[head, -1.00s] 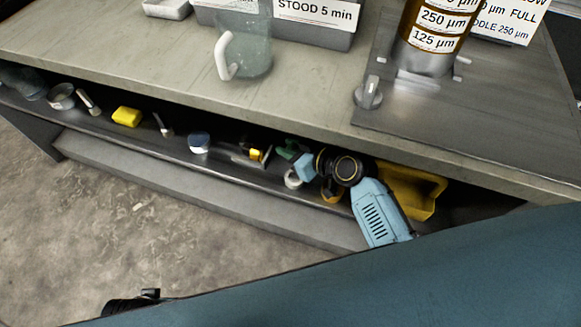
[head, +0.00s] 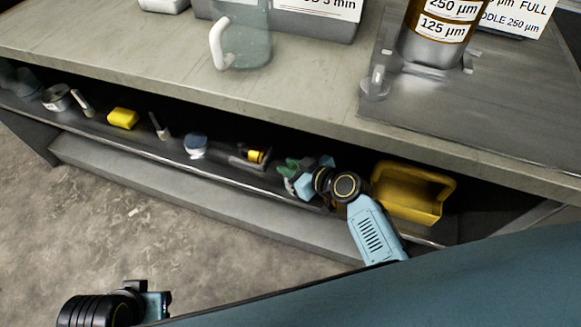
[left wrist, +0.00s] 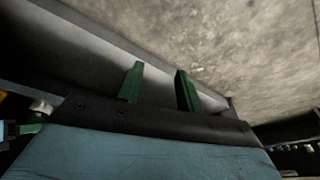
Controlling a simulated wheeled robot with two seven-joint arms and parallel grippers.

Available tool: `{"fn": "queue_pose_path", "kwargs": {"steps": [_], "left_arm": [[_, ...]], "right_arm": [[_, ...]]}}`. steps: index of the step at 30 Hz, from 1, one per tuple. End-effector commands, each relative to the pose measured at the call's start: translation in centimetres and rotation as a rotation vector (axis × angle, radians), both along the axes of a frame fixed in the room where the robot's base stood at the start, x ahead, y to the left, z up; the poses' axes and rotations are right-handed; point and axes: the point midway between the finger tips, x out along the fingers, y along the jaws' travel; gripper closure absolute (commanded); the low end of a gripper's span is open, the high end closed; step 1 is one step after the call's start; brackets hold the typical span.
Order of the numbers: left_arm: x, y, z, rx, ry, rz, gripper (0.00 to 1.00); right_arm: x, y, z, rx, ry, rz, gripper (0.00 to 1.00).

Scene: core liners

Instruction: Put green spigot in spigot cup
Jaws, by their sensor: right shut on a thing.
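My right gripper (head: 297,172) is over the lower shelf at the centre right, its green fingers pointing left. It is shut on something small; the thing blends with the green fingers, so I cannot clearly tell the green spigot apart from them. A greyish white round item shows just below the fingers, partly hidden. My left gripper (left wrist: 160,86) shows in the left wrist view with two green fingers apart and nothing between them. I cannot surely pick out the spigot cup.
The lower shelf holds a yellow block (head: 123,118), a blue-and-white pot (head: 195,145), a yellow-and-black item (head: 257,155) and a yellow scoop-like bin (head: 410,192). The worktop (head: 180,75) overhangs the shelf. A clear jug (head: 243,45) and a brown cylinder stand on it.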

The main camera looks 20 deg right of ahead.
Motion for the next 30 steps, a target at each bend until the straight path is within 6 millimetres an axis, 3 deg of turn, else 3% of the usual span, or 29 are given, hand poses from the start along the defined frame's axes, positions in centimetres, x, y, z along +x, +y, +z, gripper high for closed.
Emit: {"fn": "queue_pose_path", "kwargs": {"steps": [10,11,15,27,30], "left_arm": [[-0.1,-0.1,0.4,-0.003,-0.004,0.0,0.64],[0.0,-0.1,0.6,-0.003,-0.006,0.0,0.64],[0.0,-0.1,0.6,-0.004,-0.008,0.0,0.64],[0.0,-0.1,0.6,-0.003,-0.007,0.0,0.64],[0.0,0.3,-1.0,0.007,0.012,0.0,0.64]], "right_arm": [[0.0,0.0,-0.2,0.0,0.0,0.0,1.0],[0.0,0.0,-0.2,0.0,0.0,0.0,0.76],[0.0,0.0,-0.1,0.0,0.0,0.0,0.58],[0.0,0.0,0.1,0.001,0.0,0.0,0.57],[-1.0,-0.7,0.6,-0.003,0.002,-0.001,0.57]]}}
